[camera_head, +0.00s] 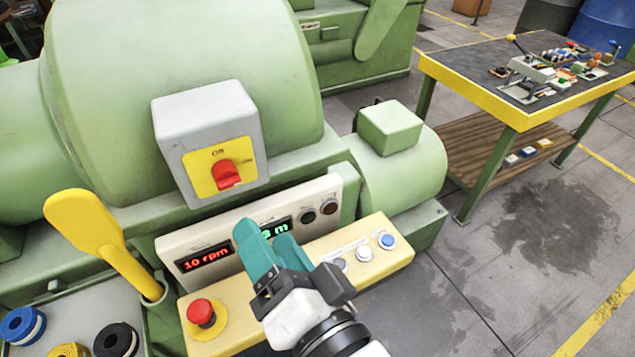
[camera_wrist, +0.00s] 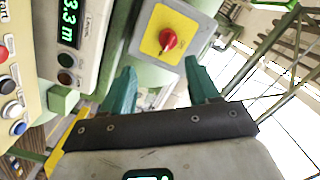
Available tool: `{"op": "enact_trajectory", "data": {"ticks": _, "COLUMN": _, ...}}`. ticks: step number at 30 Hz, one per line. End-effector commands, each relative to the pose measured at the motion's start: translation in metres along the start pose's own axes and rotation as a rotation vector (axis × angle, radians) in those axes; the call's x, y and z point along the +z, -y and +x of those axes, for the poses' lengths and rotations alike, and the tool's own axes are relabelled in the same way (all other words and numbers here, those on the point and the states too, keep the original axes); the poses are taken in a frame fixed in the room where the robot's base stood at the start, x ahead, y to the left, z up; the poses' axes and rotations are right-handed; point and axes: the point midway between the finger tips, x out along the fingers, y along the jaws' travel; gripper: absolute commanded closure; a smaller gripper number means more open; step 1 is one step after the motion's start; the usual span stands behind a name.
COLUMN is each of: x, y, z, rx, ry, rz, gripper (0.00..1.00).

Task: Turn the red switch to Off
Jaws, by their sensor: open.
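The red switch (camera_head: 227,175) is a rotary knob on a yellow plate (camera_head: 203,162), on the front of a grey box fixed to the green extruder. Small lettering is on the plate; I cannot read the full setting. In the wrist view the red switch (camera_wrist: 168,41) shows at the upper middle, beyond and between my fingers. My gripper (camera_head: 262,238) has teal fingers and is below and right of the switch, in front of the display panel, apart from the switch. In the wrist view my gripper (camera_wrist: 160,85) is open and empty.
The display panel (camera_head: 168,246) and a ledge with a red emergency button (camera_head: 201,312) and blue button (camera_head: 387,241) lie under the switch box. A yellow lever (camera_head: 98,235) stands at the left. A yellow-edged table (camera_head: 468,88) is at the right.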

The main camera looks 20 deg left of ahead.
Motion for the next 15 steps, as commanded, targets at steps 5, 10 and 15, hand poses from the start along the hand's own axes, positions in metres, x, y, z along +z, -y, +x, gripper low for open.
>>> {"op": "enact_trajectory", "data": {"ticks": 5, "x": 0.003, "y": 0.018, "z": 0.010, "rx": -0.051, "ry": -0.001, "rz": 0.025, "gripper": 0.40}}
{"op": "enact_trajectory", "data": {"ticks": 10, "x": 0.002, "y": 0.018, "z": 0.035, "rx": -0.046, "ry": -0.001, "rz": 0.023, "gripper": 0.40}}
{"op": "enact_trajectory", "data": {"ticks": 15, "x": 0.002, "y": 0.019, "z": 0.067, "rx": -0.045, "ry": -0.001, "rz": 0.022, "gripper": 0.40}}
